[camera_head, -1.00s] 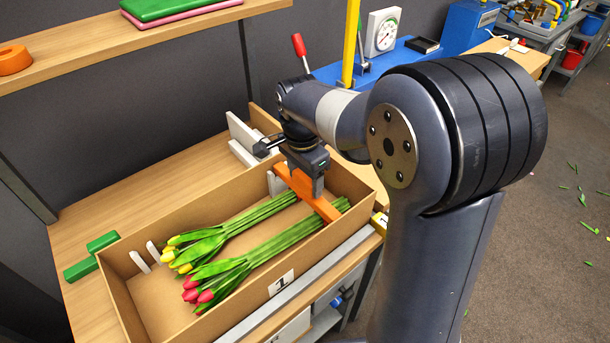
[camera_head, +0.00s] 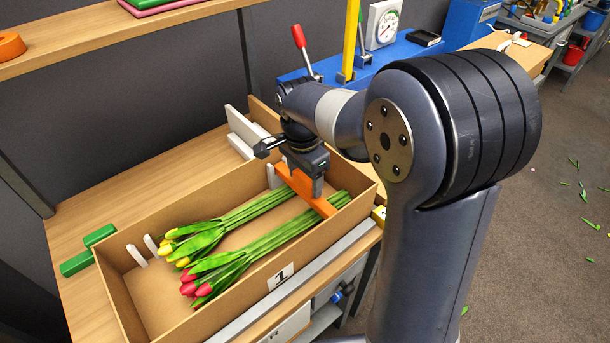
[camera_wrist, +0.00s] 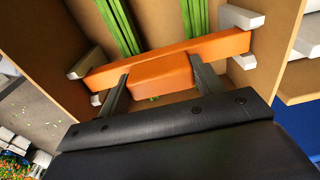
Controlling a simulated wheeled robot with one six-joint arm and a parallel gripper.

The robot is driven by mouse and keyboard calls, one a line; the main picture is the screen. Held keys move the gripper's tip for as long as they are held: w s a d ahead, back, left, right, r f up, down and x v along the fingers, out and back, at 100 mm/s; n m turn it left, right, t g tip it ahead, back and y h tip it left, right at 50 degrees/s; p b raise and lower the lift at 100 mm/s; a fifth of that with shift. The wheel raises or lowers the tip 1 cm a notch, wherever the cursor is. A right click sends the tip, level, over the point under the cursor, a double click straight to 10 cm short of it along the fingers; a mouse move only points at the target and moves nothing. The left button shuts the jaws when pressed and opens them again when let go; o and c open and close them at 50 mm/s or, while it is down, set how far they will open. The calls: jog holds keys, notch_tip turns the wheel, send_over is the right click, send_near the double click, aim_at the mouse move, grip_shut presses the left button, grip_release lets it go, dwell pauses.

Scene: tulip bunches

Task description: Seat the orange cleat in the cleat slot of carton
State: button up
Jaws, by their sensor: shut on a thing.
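The orange cleat (camera_head: 300,187) lies crosswise inside the open cardboard carton (camera_head: 120,290), above the stem ends of the tulips. My gripper (camera_wrist: 152,84) is shut on the cleat's raised middle block. In the wrist view the cleat (camera_wrist: 215,46) has its ends between pairs of white slot posts, at the left (camera_wrist: 84,63) and at the right (camera_wrist: 241,18). Whether it is fully down on the slot floor I cannot tell. One white post (camera_head: 273,176) shows by the far wall in the head view. The near-wall slot is hidden there.
Yellow tulips (camera_head: 215,232) and red tulips (camera_head: 225,268) lie lengthwise in the carton. Another pair of white posts (camera_head: 137,256) stands at the carton's left end. Green blocks (camera_head: 78,263) lie left of the carton. White boards (camera_head: 245,130) stand behind it. A red-knobbed lever (camera_head: 299,37) rises behind my arm.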

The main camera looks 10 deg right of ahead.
aim_at(303, 178)
jog(key=o, duration=1.2)
jog(key=shift+c, duration=0.2)
notch_tip(303, 178, up, 11)
jog(key=shift+s+a, duration=0.2)
jog(key=shift+a, duration=0.1)
jog(key=shift+f, duration=0.2)
jog(key=f, duration=1)
jog(key=shift+w+d+f, duration=0.15)
jog(key=shift+w+d, duration=0.05)
jog(key=shift+d, duration=0.1)
jog(key=shift+r+p, duration=0.3)
jog(key=shift+p, duration=0.1)
jog(key=shift+r, duration=0.1)
